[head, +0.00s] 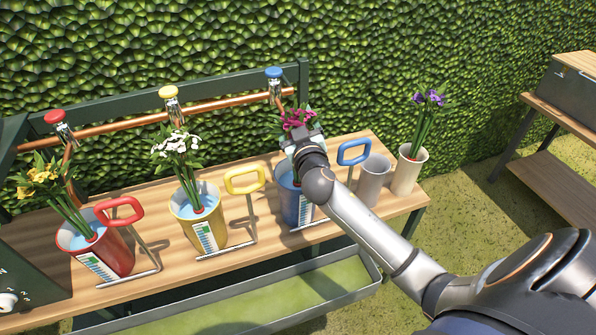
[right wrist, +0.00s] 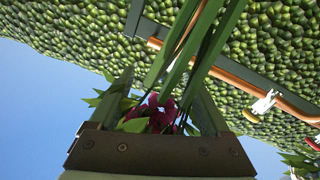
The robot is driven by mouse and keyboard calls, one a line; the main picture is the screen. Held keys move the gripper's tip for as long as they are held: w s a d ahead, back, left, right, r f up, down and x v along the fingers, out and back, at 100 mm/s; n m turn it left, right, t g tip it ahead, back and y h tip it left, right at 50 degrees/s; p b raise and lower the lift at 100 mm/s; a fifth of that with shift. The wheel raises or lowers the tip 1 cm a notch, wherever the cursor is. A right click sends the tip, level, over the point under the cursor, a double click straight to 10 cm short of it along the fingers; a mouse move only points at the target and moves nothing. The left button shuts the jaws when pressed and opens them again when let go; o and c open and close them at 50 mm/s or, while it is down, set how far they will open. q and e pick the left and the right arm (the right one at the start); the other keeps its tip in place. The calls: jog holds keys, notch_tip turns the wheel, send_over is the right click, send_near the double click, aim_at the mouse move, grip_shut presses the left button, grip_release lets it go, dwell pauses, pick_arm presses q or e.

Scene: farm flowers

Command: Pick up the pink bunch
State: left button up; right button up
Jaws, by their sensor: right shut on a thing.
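The pink bunch (head: 298,117) shows its magenta flowers and green leaves above the blue bucket (head: 291,192) in the head view. My right gripper (head: 301,138) is at the bunch, above the bucket, and hides its stems there. In the right wrist view, the pink flowers (right wrist: 157,114) lie close to the palm and the green stems (right wrist: 195,50) run out between the two fingers. My right gripper (right wrist: 165,88) is shut on the bunch. Whether the stem ends are inside the bucket is hidden by my arm. My left gripper is not in view.
A red bucket (head: 110,252) with yellow flowers and a yellow bucket (head: 185,222) with white flowers stand left on the wooden bench. An empty grey pot (head: 372,182) and a pot with purple flowers (head: 406,173) stand right. Taps on a copper pipe (head: 230,105) run behind.

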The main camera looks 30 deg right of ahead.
grip_shut()
jog(key=shift+r, duration=0.1)
pick_arm(q)
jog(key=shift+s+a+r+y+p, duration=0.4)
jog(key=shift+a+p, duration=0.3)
jog(key=shift+p, duration=0.5)
pick_arm(e)
notch_tip(320, 180, up, 10)
pick_arm(q)
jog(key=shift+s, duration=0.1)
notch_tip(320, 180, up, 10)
jog(key=p, duration=1)
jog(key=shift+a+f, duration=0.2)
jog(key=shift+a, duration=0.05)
pick_arm(e)
notch_tip(320, 180, up, 10)
jog(key=shift+r, duration=0.2)
